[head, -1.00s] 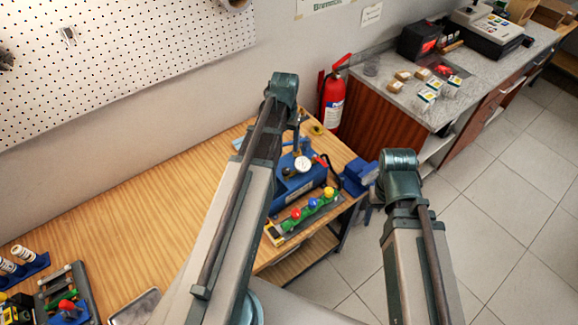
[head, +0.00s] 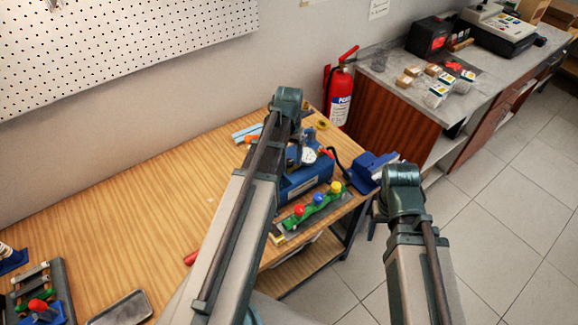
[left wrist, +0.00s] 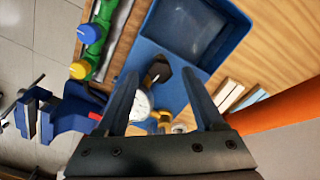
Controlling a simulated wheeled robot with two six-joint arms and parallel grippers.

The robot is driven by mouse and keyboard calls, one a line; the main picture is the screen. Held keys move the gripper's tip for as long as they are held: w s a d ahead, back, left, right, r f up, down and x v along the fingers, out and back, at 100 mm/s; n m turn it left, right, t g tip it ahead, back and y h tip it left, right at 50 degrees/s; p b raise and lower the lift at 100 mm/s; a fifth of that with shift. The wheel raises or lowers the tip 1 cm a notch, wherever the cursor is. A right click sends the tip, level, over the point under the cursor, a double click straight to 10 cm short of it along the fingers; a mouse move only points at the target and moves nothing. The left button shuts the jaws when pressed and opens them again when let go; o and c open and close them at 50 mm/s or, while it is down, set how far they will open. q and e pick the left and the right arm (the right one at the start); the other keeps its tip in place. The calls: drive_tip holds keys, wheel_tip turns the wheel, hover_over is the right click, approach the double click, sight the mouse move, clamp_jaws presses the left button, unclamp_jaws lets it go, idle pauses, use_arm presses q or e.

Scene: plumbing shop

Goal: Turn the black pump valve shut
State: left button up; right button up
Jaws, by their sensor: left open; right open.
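The blue pump (head: 305,183) stands at the right end of the wooden bench, partly hidden by my left arm. Its white gauge (head: 309,156) shows beside the arm and also in the left wrist view (left wrist: 139,106). In the left wrist view, a black knob, apparently the pump valve (left wrist: 158,72), sits by the blue tank's edge. My left gripper (left wrist: 160,74) is open, its fingers on either side of the black knob in the picture; I cannot tell whether they touch it. In the head view my left arm mostly hides this gripper. My right gripper is out of view.
A green manifold (head: 319,206) with red, blue and yellow knobs lies in front of the pump. A blue vise (head: 372,170) is at the bench's right end. A red fire extinguisher (head: 339,97) stands behind. The bench's middle is clear.

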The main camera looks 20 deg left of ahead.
use_arm(q)
drive_tip(key=shift+f+b, duration=0.35)
drive_tip(key=shift+f, duration=0.35)
clamp_jaws()
